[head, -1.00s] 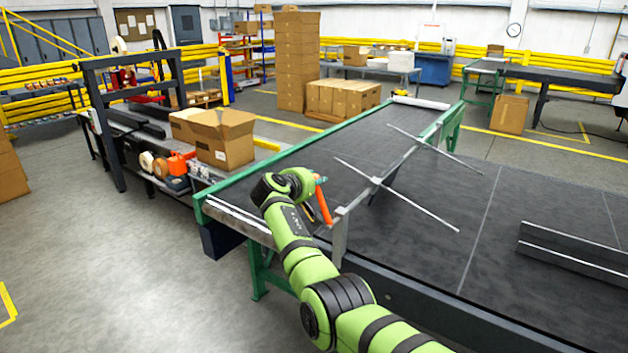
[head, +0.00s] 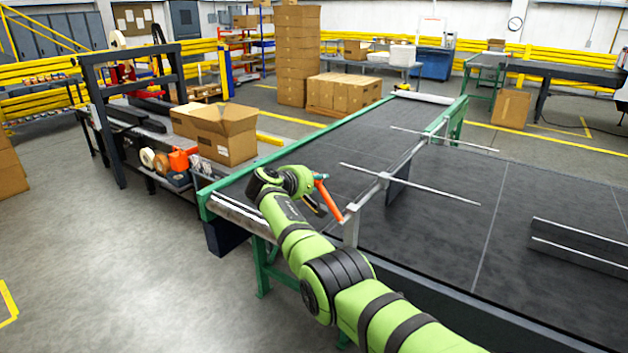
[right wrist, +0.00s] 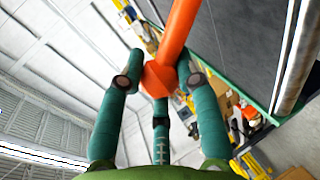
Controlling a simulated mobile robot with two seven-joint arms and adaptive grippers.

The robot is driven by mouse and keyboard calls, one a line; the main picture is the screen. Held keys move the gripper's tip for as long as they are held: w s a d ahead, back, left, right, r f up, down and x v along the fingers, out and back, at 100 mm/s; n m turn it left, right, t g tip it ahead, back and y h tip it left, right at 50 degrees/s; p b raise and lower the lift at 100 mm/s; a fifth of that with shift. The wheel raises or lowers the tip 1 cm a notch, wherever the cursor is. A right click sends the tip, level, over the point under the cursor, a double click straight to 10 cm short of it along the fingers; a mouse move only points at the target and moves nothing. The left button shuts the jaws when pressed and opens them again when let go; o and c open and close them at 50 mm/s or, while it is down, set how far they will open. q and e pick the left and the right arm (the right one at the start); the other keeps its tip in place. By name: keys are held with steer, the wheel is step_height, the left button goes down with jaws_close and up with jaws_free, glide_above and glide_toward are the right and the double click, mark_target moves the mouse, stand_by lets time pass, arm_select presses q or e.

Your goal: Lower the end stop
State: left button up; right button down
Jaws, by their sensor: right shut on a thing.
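An orange handle (head: 331,203) sits at the near end of a metal cross bar (head: 412,154) over the dark conveyor (head: 440,220). The bar carries two thin metal rods (head: 445,193) and a dark plate (head: 397,190) that hangs below it; I take this assembly as the end stop. My right gripper (head: 319,181) is at the handle's upper end, beside the conveyor's near edge. In the right wrist view the teal fingers (right wrist: 160,76) are shut around the orange handle (right wrist: 179,28). The plate's lower edge is close to the belt; I cannot tell whether it touches. My left gripper is not in view.
A green side rail (head: 285,155) runs along the conveyor. Grey angled rails (head: 580,245) lie on the conveyor at right. The belt between is clear.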

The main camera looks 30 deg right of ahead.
steer(key=shift+d+r, duration=0.2)
steer(key=shift+r, duration=0.25)
steer(key=c, duration=0.9)
jaws_free()
steer(key=shift+w+f, duration=0.1)
steer(key=shift+o, duration=0.2)
steer(key=shift+w+d+f, duration=0.1)
steer(key=shift+w+f, duration=0.05)
steer(key=shift+f, duration=0.25)
steer(key=v, duration=1.2)
